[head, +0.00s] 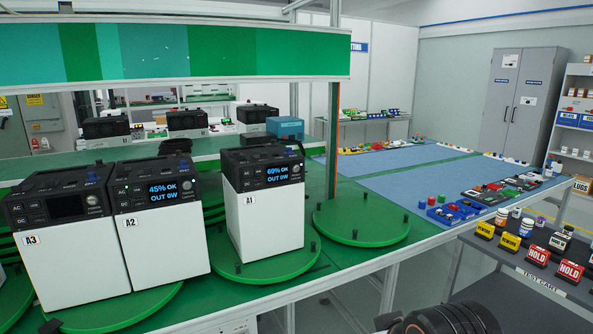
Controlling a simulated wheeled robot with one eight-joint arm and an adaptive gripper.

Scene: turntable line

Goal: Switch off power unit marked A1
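The power unit marked A1 (271,215) stands upright on a green round turntable. It has a white body and a black top panel. Its screen (277,173) is lit and reads 69% OK, OUT 0W. Small buttons and a knob sit around the screen, too small to tell apart. Unit A2 (163,240) stands to its left with a lit screen reading 45% OK, OUT 0W. Unit A3 (74,263) is at the far left with a dark screen. My gripper is not recognisable in the head view. A dark rounded part at the bottom right edge may be mine.
An empty green turntable (361,222) is right of A1. A metal post (333,140) rises behind it, under a green overhead panel (170,50). Blue mats (425,197) cover the bench at the right. A test cart (520,262) with HOLD signs stands at the lower right.

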